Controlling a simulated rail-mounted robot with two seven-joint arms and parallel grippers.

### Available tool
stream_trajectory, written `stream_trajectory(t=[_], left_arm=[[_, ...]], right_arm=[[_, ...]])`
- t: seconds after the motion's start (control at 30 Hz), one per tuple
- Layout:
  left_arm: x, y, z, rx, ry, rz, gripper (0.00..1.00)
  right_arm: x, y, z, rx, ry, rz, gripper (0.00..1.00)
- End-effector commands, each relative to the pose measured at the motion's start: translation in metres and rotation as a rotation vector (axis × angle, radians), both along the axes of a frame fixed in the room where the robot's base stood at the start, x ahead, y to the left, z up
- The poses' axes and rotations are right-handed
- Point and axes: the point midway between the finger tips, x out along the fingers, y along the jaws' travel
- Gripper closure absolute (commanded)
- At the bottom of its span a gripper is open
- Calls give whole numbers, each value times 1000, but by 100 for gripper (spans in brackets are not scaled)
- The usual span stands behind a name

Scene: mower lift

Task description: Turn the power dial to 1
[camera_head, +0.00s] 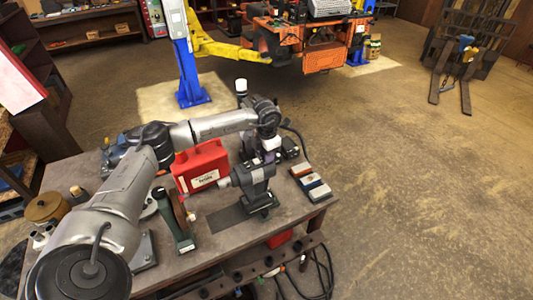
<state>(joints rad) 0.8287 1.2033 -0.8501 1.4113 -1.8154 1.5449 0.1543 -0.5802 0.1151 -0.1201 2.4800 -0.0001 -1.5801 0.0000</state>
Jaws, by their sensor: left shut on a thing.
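My left arm reaches over the workbench (285,212) from the left. My left gripper (262,210) points down low over the right part of the bench top, close to its front edge. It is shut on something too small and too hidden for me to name. I cannot make out a power dial or its numbers in this view. A grey and red control box (155,18) is at the top left, beside the blue lift post (186,75), far from the gripper. My right gripper does not show.
A wooden pot (46,208) is at the left.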

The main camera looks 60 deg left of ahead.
Motion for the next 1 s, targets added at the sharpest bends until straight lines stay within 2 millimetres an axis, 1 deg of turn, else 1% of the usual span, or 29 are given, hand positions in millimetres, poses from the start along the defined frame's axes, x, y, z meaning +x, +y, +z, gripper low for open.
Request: stream_trajectory(t=[0.23, 0.27, 0.5, 0.53, 0.73, 0.83, 0.93, 1.0], left_arm=[[0, 0, 1, -1, -2, 3, 99], [0, 0, 1, -1, -2, 3, 74], [0, 0, 0, -1, -1, 2, 51], [0, 0, 0, -1, -1, 2, 49], [0, 0, 0, -1, -1, 2, 49], [0, 0, 3, -1, -1, 2, 49], [1, 0, 13, -1, -3, 2, 49], [1, 0, 24, -1, -4, 2, 49]], right_arm=[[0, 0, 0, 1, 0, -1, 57], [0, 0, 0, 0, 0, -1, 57], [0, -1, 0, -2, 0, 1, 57], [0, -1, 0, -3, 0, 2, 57], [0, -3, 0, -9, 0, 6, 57], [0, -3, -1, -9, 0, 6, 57], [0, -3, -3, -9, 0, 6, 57], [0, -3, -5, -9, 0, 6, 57]])
